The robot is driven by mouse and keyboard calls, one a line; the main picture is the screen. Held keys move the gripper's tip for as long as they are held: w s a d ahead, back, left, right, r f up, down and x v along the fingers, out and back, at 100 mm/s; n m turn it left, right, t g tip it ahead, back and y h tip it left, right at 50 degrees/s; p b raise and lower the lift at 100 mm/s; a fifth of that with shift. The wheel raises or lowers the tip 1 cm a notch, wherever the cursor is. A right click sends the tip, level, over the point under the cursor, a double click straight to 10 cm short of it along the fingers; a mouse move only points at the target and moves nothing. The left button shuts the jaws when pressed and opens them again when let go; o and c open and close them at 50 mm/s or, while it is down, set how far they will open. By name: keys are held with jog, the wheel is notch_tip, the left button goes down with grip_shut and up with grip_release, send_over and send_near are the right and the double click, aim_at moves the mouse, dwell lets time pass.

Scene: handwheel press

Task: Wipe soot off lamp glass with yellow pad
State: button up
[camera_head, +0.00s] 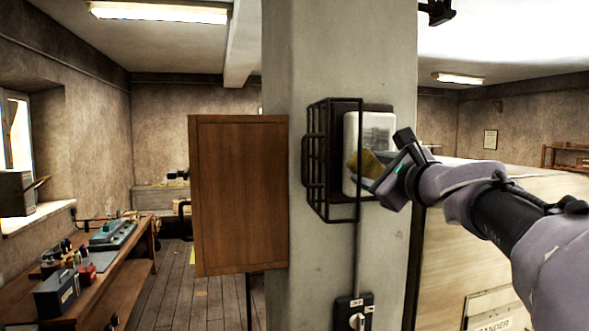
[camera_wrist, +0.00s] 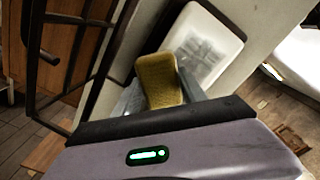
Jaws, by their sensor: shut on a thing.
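The lamp (camera_head: 352,130) is mounted on a concrete pillar, with a white-rimmed glass panel. A grey, smudged soot patch shows on the upper part of the glass (camera_head: 378,127); in the wrist view the grey patch also shows on the glass (camera_wrist: 198,50). My gripper (camera_head: 377,172) is shut on the yellow pad (camera_head: 366,163), at the lower part of the glass. The pad also shows in the wrist view (camera_wrist: 160,82), between the fingers and over the lower edge of the glass. Whether the pad touches the glass is hard to tell.
A black wire cage (camera_head: 318,160) stands swung open on the lamp's left side, close to my gripper. A wooden cabinet (camera_head: 238,195) is left of the pillar. A switch box (camera_head: 354,312) sits below the lamp. A workbench (camera_head: 120,275) with tools stands at far left.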

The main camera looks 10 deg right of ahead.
jog(key=shift+w, duration=1)
